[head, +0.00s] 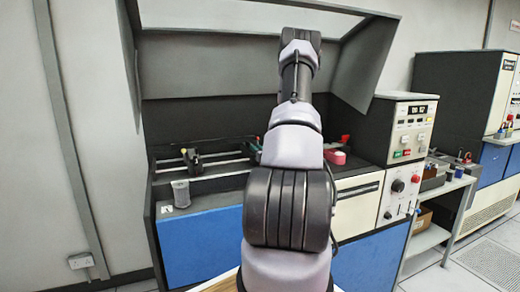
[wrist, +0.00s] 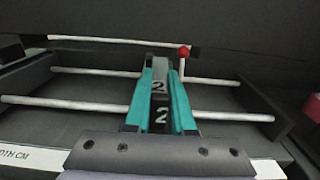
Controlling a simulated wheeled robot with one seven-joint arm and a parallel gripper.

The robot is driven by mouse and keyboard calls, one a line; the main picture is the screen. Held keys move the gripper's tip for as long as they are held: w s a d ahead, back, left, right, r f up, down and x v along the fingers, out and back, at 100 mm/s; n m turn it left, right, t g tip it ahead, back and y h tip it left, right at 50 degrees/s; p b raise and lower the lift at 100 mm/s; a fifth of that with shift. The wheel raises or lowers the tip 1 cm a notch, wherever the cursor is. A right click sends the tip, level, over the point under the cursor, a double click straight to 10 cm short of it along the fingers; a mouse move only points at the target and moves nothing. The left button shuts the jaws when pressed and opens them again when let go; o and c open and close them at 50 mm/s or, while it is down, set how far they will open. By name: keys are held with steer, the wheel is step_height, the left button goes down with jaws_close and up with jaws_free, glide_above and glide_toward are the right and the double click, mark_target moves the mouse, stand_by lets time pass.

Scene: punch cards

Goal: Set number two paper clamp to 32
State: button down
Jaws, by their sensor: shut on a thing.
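The number two paper clamp (wrist: 161,116) is a dark block with a white "2" on its top and front faces, seen in the wrist view. It sits across two light metal rails (wrist: 75,104). My gripper (wrist: 160,80) has teal fingers, one on each side of the clamp, and is shut on it. A red ball knob (wrist: 183,51) on a thin stem stands just right of the clamp.
In the head view, another dark clamp-like block (head: 192,161) sits on the rails at left. A grey cylinder (head: 180,193) stands on the front ledge. A red part (head: 335,157) lies right of my arm. A control cabinet (head: 408,128) stands at right. A dark hood overhangs the machine.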

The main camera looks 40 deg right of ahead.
steer(key=c, duration=0.8)
jaws_free()
steer(key=shift+o, duration=0.2)
steer(key=shift+s, duration=0.1)
steer(key=v, duration=1)
steer(key=shift+s, duration=0.3)
steer(key=shift+a, duration=0.15)
